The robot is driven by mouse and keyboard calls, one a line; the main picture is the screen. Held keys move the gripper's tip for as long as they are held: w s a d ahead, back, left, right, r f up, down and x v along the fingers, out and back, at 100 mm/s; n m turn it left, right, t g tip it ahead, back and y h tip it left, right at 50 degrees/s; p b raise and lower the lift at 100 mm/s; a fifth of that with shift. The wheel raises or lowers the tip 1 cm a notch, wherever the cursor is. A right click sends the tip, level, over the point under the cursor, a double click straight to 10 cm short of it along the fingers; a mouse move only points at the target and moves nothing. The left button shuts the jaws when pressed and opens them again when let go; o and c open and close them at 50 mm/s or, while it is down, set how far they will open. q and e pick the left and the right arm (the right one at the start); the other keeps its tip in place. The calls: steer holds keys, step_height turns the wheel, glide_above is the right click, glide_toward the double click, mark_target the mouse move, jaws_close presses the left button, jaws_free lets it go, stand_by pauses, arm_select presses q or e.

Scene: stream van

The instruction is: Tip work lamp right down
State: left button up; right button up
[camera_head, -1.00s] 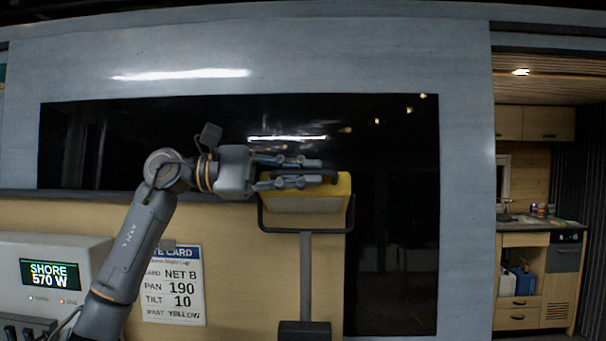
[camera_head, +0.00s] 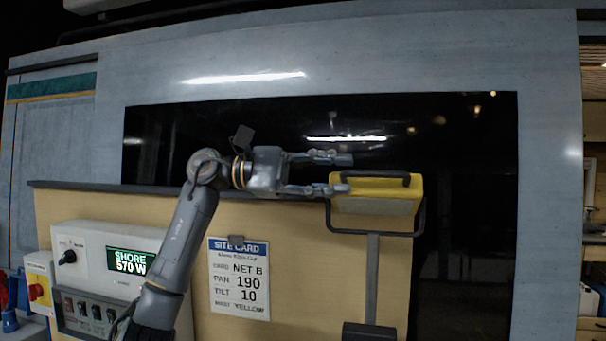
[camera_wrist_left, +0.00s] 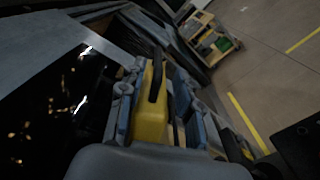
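The yellow work lamp (camera_head: 376,193) sits in a dark U-shaped bracket on a grey post (camera_head: 372,278), with a dark handle along its top and its pale face toward me. My left gripper (camera_head: 342,174) is open at the lamp's upper left, its fingers pointing right. The lower finger overlaps the lamp's left edge in the head view; I cannot tell if it touches. In the left wrist view the lamp (camera_wrist_left: 151,118) and its handle show between the two spread fingers. My right gripper is not in view.
A power box (camera_head: 90,262) with a display and switches stands at the left. A dark window (camera_head: 260,125) lies behind the arm.

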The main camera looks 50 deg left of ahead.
arm_select(q)
steer(key=v, duration=0.5)
steer(key=shift+s+a, duration=0.2)
steer(key=shift+a, duration=0.1)
steer(key=shift+d+f, duration=0.1)
steer(key=shift+f, duration=0.05)
